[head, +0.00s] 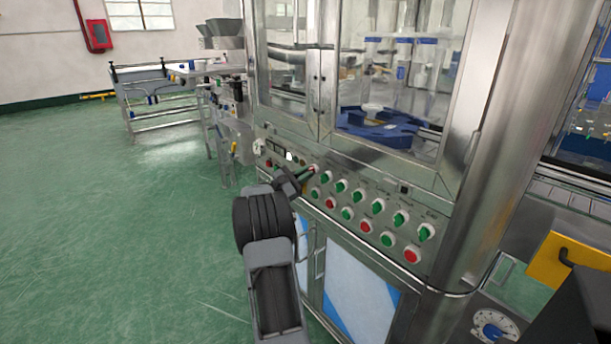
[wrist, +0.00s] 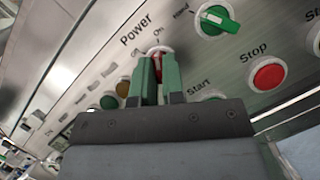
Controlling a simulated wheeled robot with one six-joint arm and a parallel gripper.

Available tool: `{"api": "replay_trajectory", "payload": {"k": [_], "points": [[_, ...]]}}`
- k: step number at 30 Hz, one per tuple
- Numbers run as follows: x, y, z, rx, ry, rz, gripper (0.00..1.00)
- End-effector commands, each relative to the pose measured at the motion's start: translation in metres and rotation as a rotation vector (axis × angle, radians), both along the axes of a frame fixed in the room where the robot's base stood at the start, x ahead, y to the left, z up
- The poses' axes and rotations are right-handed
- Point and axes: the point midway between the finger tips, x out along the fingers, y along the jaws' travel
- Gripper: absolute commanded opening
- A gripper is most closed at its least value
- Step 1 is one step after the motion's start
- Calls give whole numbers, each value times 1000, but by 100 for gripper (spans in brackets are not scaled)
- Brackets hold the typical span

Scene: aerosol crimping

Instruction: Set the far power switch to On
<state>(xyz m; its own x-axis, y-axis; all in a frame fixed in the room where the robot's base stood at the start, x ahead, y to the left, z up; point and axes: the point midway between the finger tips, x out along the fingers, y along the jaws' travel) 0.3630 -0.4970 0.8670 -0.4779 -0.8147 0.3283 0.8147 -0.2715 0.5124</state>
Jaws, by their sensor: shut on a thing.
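The far power switch is a red knob on a pale base (wrist: 158,51) under the printed word "Power" in the wrist view, with "On" printed just above its right side. My gripper (wrist: 159,68) is shut on this knob, one finger on each side. The fingers hide most of the knob, so which way it points cannot be told. In the head view my gripper (head: 305,175) reaches the left part of the machine's control panel (head: 345,228), where a bit of the red switch (head: 314,168) shows at the fingertips.
A green selector (wrist: 217,19) and a red stop button (wrist: 268,76) sit to the right of the switch. Several more green and red controls line the panel. The green floor (head: 150,220) to the left is clear.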

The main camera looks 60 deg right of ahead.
Motion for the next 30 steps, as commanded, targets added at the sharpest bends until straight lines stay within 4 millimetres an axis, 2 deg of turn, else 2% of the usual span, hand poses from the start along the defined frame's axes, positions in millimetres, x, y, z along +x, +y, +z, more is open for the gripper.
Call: {"api": "replay_trajectory", "payload": {"k": [7, 8, 15, 24, 30], "points": [[-1, 0, 0, -1, -3, -2, 0], [-1, 0, 0, 0, -2, -3, 13], [0, 0, 0, 0, -1, 0, 35], [2, 3, -1, 0, 1, 1, 35], [16, 27, -10, 1, 1, 3, 35]]}}
